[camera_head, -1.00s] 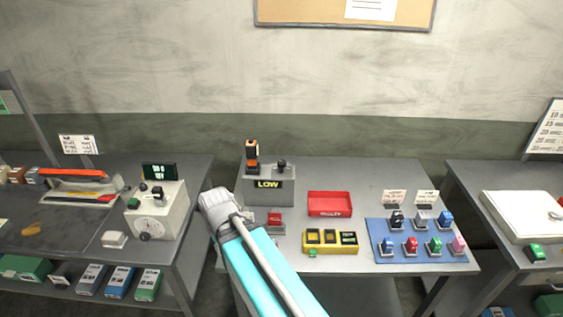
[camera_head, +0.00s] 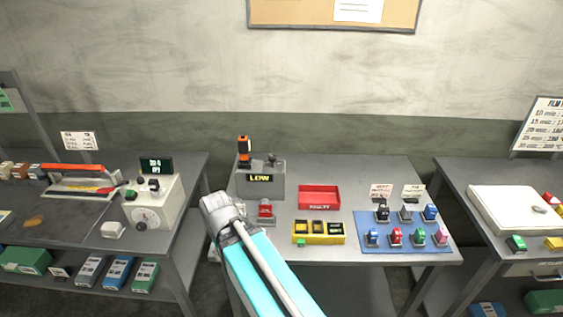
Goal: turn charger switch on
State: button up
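A yellow box with several dark slots (camera_head: 319,232), which looks like the charger, sits at the front of the middle table. A small green piece (camera_head: 301,243) at its front left looks like its switch; its setting is too small to tell. My gripper (camera_head: 213,203) is at the left edge of this table, to the left of the yellow box and apart from it. I see its grey back, and its fingertips are hidden, so I cannot tell whether it is open or shut.
Behind stands a grey box marked LOW (camera_head: 261,179). A red device (camera_head: 265,211) lies between my gripper and the yellow box. A red tray (camera_head: 319,197) is behind the yellow box. A blue mat (camera_head: 393,246) with several small coloured items is to the right.

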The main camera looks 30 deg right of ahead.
aim_at(272, 158)
jog(key=k, duration=0.95)
jog(key=z, duration=0.55)
jog(key=i, duration=1)
